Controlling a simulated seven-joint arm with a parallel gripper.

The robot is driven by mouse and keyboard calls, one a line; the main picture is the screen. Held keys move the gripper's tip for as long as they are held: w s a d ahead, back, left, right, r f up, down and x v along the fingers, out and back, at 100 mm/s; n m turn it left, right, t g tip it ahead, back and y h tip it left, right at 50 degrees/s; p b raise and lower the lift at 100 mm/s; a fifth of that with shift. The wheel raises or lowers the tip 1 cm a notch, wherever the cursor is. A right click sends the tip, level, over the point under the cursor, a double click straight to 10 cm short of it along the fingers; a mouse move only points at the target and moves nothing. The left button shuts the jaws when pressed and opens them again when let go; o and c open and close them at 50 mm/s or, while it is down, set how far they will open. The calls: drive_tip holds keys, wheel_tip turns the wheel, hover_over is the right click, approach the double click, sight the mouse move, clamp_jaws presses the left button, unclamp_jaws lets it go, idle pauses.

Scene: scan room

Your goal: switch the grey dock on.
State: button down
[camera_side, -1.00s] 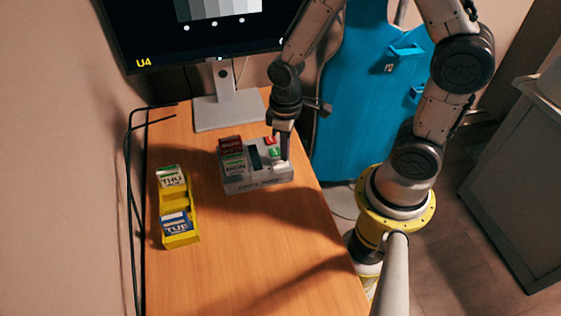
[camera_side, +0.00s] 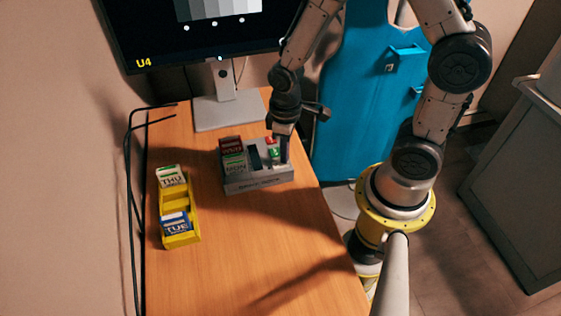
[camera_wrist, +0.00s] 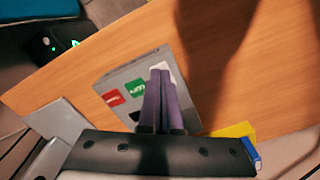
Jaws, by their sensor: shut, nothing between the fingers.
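The grey dock (camera_side: 259,184) stands on the wooden table below the monitor. A red button (camera_side: 271,140) and a green button (camera_side: 274,153) sit on its right part; the wrist view shows the red button (camera_wrist: 113,97) and green button (camera_wrist: 134,87) too. My gripper (camera_side: 285,162) is shut and empty, pointing down over the dock's right end. In the wrist view, my fingertips (camera_wrist: 160,72) are at a small white part (camera_wrist: 160,65) of the dock, beside the green button. I cannot tell whether they touch it.
A red cartridge (camera_side: 230,144) and a green MON cartridge (camera_side: 235,164) stand in the dock's left part. A yellow tray (camera_side: 177,207) to the left holds a THU cartridge (camera_side: 171,176) and a blue TUE cartridge (camera_side: 176,224). The monitor stand (camera_side: 229,114) is behind. The front table is clear.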

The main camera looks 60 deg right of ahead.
drive_tip(key=shift+f, duration=0.35)
drive_tip(key=shift+r, duration=3.5)
wheel_tip(320, 180, up, 7)
drive_tip(key=t, duration=0.2)
drive_tip(key=s+r+m+t, duration=0.3)
drive_tip(key=s+r, duration=0.6)
drive_tip(key=s, duration=0.1)
drive_tip(key=shift+s+d+t, duration=0.3)
drive_tip(key=shift+d, duration=0.15)
